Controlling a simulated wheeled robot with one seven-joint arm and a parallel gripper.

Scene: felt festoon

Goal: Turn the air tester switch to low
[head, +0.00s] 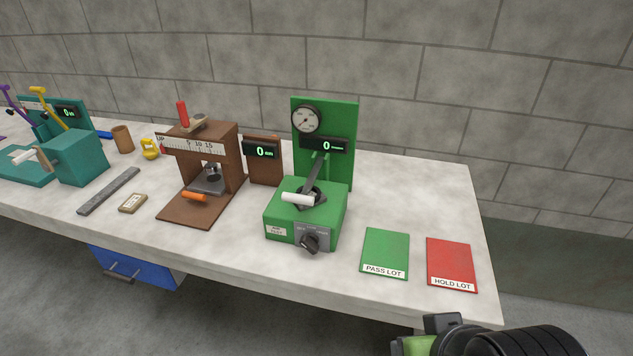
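The air tester (306,209) is a green box with a tall green back panel on the right half of the bench. Its panel carries a round gauge (306,119) and a display (324,146) reading 0. A dark lever with a white handle (298,199) sits on top. The switch (309,243) is a black knob low on the front face, on a grey plate. Its markings are too small to read, so I cannot tell its setting. Part of my arm, black and green, shows at the bottom right; my gripper's fingers are not visible, and nothing of mine touches the tester.
A green PASS LOT card (385,252) and a red HOLD LOT card (451,263) lie right of the tester. A brown gauge stand (205,160) is to its left. Teal equipment (80,158) stands far left. A blue drawer (135,266) hangs below the bench (410,190).

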